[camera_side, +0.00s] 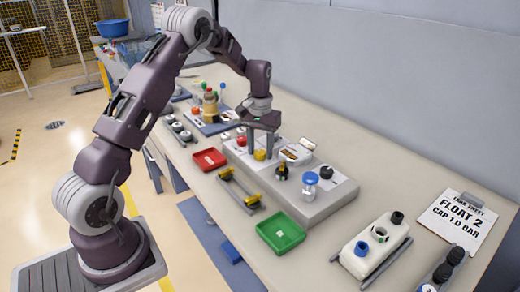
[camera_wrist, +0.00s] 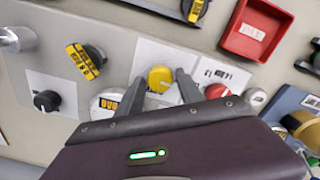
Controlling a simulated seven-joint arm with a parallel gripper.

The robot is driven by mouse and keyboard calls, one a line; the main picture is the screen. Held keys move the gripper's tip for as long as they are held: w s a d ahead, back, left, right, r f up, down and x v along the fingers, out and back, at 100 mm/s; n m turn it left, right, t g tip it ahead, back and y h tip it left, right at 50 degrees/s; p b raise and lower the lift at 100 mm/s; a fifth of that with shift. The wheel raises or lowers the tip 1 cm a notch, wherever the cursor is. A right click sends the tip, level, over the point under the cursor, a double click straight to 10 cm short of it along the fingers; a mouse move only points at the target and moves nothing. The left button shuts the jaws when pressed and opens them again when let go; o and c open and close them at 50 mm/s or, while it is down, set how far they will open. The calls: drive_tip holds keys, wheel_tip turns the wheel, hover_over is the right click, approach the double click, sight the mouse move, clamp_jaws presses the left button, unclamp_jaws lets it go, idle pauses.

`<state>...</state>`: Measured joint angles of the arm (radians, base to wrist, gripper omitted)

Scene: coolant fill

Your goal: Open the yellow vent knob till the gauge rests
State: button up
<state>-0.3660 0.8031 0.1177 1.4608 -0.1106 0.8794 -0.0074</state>
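The yellow vent knob (camera_wrist: 159,78) sits on a white plate on the grey panel. It also shows in the side view (camera_side: 260,155), just below my gripper (camera_side: 260,147). In the wrist view my gripper (camera_wrist: 162,82) is open, with one finger on each side of the knob. Whether either finger touches it cannot be told. A round white gauge with an orange display (camera_wrist: 108,101) is left of the knob, partly hidden by my left finger. Its reading is not legible.
A red knob (camera_wrist: 217,91) is close beside my right finger. A black-and-yellow lever (camera_wrist: 86,60) and a black knob (camera_wrist: 47,101) are to the left. A blue-topped valve (camera_side: 311,179), red tray (camera_side: 209,159) and green tray (camera_side: 281,232) stand nearby.

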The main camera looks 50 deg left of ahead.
sight(260, 152)
drive_tip(key=shift+o, duration=0.7)
wheel_tip(260, 152, up, 7)
drive_tip(key=shift+d+r, duration=0.1)
drive_tip(key=shift+r, duration=0.05)
drive_tip(key=s+d+r+m+t, duration=0.3)
drive_tip(key=s+d+r, duration=1)
drive_tip(key=r, duration=0.1)
drive_tip(key=s+d+f+m+t, duration=0.1)
drive_tip(key=s+d, duration=0.2)
drive_tip(key=s, duration=0.5)
drive_tip(key=s+d+f+m+t, duration=0.1)
drive_tip(key=s+d, duration=0.3)
drive_tip(key=s, duration=0.5)
drive_tip(key=shift+m+t, duration=0.3)
drive_tip(key=shift+m, duration=0.2)
